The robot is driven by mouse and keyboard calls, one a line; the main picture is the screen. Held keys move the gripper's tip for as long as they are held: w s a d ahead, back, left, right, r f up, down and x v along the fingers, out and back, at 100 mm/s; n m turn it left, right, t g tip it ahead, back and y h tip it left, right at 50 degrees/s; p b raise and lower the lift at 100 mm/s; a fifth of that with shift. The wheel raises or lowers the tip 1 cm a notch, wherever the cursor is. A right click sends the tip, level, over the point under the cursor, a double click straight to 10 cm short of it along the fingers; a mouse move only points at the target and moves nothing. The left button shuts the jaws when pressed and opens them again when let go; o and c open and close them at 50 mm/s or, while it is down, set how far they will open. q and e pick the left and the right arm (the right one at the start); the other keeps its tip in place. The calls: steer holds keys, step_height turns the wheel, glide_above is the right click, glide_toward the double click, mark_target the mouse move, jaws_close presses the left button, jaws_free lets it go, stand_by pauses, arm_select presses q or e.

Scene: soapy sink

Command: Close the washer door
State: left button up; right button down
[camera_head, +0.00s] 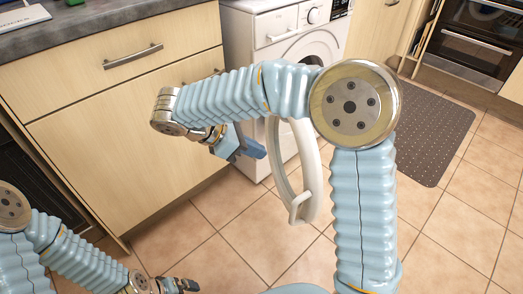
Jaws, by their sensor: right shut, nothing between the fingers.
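The white washer (265,30) stands against the cabinets, partly behind my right arm. Its round white door (311,165) is open and swung out from the front, seen nearly edge-on. My arm hides the upper part of the door and its hinge. My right gripper (251,150) is shut and empty, just left of the door ring. I cannot tell whether it touches the door. My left gripper (185,286) is low at the bottom edge, far from the door; its finger opening is unclear.
Wooden cabinets (110,120) with metal handles stand left of the washer under a grey countertop (90,28). A dark mat (430,130) lies on the tiled floor (235,215) at right. An oven (475,45) stands at the back right. The floor before the washer is clear.

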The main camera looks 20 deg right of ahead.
mark_target(303, 162)
steer(key=shift+s+d+f+b, duration=0.15)
steer(key=shift+d+f, duration=0.75)
steer(key=shift+d, duration=0.7)
steer(key=shift+s+d+f+b, duration=0.2)
steer(key=shift+d+f, duration=0.65)
steer(key=shift+d, duration=0.75)
steer(key=shift+s+d+f+b, duration=0.15)
steer(key=shift+d+f, duration=0.75)
steer(key=shift+d, duration=0.7)
